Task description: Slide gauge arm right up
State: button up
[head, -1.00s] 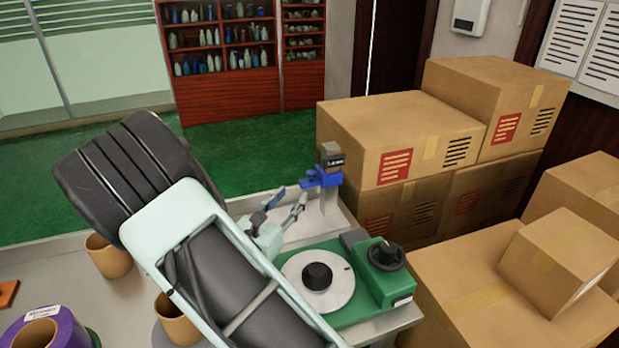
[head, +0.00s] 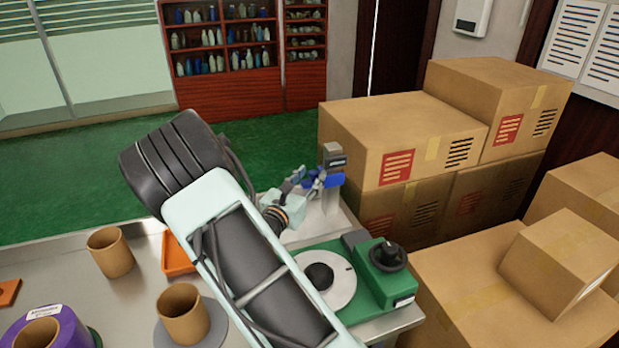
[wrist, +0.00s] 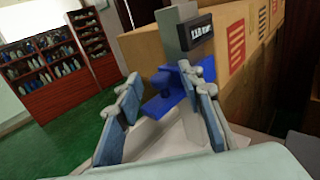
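The gauge is an upright grey post (head: 329,201) with a dark display head (head: 333,156) and a blue gauge arm (head: 333,180) just below the head. My gripper (head: 306,181) is beside the gauge arm in the head view. In the wrist view my gripper (wrist: 160,80) is open, one finger on each side of the blue arm. The right finger overlaps part of it; I cannot tell whether they touch.
A green base with a grey disc (head: 335,281) and a black-knobbed green block (head: 390,280) stand in front of the gauge. Stacked cardboard boxes (head: 400,140) are close behind and right. Cardboard tubes (head: 112,255) and an orange tray (head: 178,255) are at left.

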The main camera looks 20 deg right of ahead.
grip_shut()
notch_tip(320, 180, up, 4)
jog(key=shift+f+p, duration=0.15)
jog(key=shift+p, duration=1)
grip_release()
jog(key=shift+s+a, duration=0.1)
